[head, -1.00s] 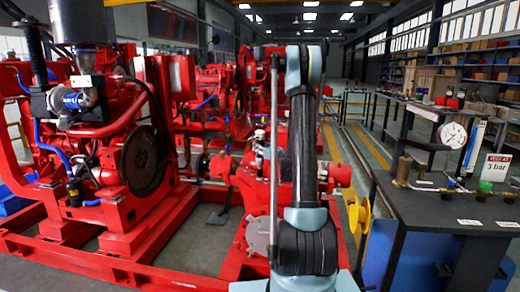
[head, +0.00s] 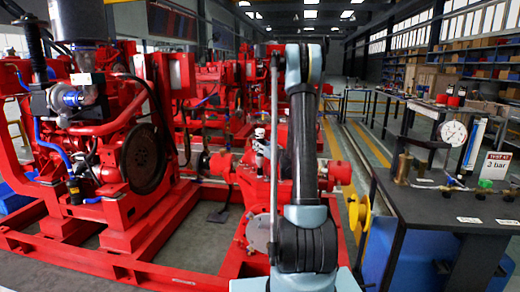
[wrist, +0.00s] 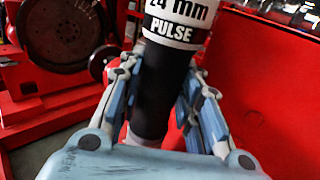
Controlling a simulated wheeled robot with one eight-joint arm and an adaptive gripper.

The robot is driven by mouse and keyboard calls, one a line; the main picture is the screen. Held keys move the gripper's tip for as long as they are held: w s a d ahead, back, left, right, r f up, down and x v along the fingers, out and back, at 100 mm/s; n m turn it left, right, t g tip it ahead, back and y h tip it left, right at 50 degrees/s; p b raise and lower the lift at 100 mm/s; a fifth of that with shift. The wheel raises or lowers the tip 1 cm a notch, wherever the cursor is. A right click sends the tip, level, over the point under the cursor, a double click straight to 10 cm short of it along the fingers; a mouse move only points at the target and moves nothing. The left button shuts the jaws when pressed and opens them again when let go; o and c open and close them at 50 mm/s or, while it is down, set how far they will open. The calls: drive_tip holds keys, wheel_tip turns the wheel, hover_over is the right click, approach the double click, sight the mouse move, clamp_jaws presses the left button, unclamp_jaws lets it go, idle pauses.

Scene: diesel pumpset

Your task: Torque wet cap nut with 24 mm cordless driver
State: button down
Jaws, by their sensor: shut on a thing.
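The cordless driver (wrist: 178,22) is in the wrist view, with a white band reading "24 mm" and "PULSE" above a black grip. My gripper (wrist: 160,88) is shut around the black grip, one set of pale blue-grey fingers on each side. The driver's working end is out of the wrist view. I cannot make out the wet cap nut in either view.
The red engine (head: 115,125) on its red skid frame (head: 150,262) fills the left. At right, a dark bench (head: 455,205) carries a pressure gauge (head: 453,133) and a sign (head: 494,165) reading "2 bar".

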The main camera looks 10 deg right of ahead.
drive_tip(key=shift+f, duration=0.3)
idle(1.4)
drive_tip(key=shift+r, duration=0.15)
